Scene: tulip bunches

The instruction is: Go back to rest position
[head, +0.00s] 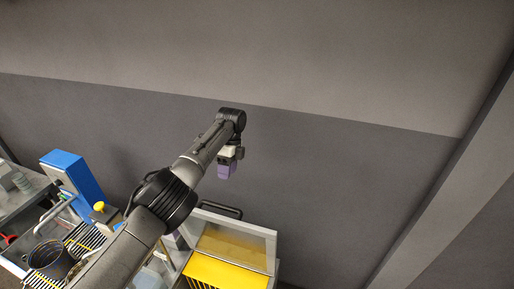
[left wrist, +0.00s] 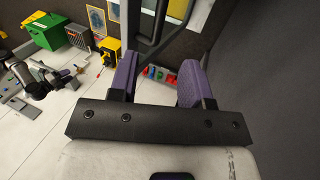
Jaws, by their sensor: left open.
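My left arm reaches up from the lower left of the head view. My left gripper (head: 228,171) hangs at its end with purple fingers pointing down, in front of the dark wall. In the left wrist view the two purple fingers (left wrist: 158,78) are apart and nothing is held between them. No tulip bunch can be made out.
A metal-framed unit with a yellow panel (head: 228,270) stands below the gripper. A blue machine (head: 75,175) and a dark round pot (head: 48,258) are at the left. A green bin (left wrist: 47,32) shows in the left wrist view. The wall area at right is clear.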

